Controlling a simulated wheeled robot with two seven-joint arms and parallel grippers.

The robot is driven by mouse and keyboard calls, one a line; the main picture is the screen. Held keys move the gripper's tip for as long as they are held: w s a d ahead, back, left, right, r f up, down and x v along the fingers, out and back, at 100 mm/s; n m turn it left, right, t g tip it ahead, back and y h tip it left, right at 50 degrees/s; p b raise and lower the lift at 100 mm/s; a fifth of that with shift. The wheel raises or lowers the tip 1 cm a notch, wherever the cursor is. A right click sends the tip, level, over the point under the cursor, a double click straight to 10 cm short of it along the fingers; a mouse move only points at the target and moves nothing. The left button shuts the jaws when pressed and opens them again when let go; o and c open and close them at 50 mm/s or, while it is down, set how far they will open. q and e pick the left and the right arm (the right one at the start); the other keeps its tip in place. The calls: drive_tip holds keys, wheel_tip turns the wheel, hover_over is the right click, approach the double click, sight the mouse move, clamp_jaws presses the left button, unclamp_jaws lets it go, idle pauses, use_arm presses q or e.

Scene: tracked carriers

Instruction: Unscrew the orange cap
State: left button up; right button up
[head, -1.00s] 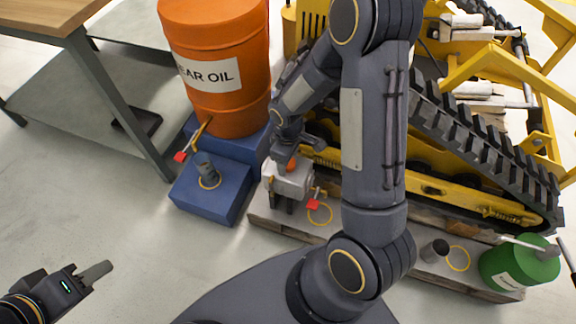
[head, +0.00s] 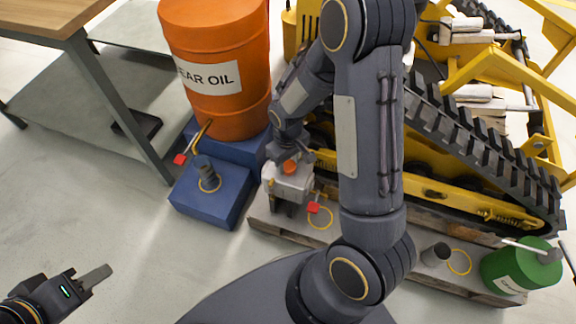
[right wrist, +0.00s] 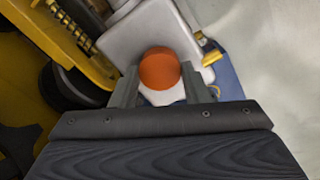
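The orange cap (head: 291,167) sits on top of a grey-white box-shaped housing (head: 287,187) at the front of the tracked carrier. In the right wrist view the round cap (right wrist: 160,68) lies at the tips of my right gripper (right wrist: 162,84), with one finger on each side. The fingers are apart, and narrow gaps seem to show beside the cap. In the head view my right gripper (head: 291,153) is just above and behind the cap, partly hidden by its own wrist. My left gripper (head: 95,277) is low at the left, away from everything; its finger opening does not show clearly.
An orange gear oil drum (head: 220,75) stands on a blue stand (head: 212,195) left of the housing. A red-handled valve (head: 314,207) is beside the housing. A green canister (head: 520,268) is at the right. A workbench (head: 60,20) is at upper left; the floor between is clear.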

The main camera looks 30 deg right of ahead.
drive_tip(key=n+p, duration=0.1)
drive_tip(key=n, duration=0.4)
drive_tip(key=shift+r+n, duration=0.15)
drive_tip(key=shift+n, duration=0.15)
drive_tip(key=n+p, duration=0.1)
drive_tip(key=n, duration=0.2)
drive_tip(key=shift+n, duration=0.7)
drive_tip(key=n+p, duration=0.3)
drive_tip(key=n, duration=0.3)
drive_tip(key=shift+s+r+n+p, duration=0.1)
drive_tip(key=shift+r+n+p, duration=0.05)
drive_tip(key=shift+n+p, duration=0.2)
drive_tip(key=shift+n, duration=0.85)
drive_tip(key=shift+n+p, duration=0.35)
drive_tip(key=shift+n, duration=0.15)
drive_tip(key=shift+c, duration=0.7)
drive_tip(key=shift+d+f, duration=0.1)
drive_tip(key=shift+f, duration=0.15)
drive_tip(key=shift+c, duration=0.5)
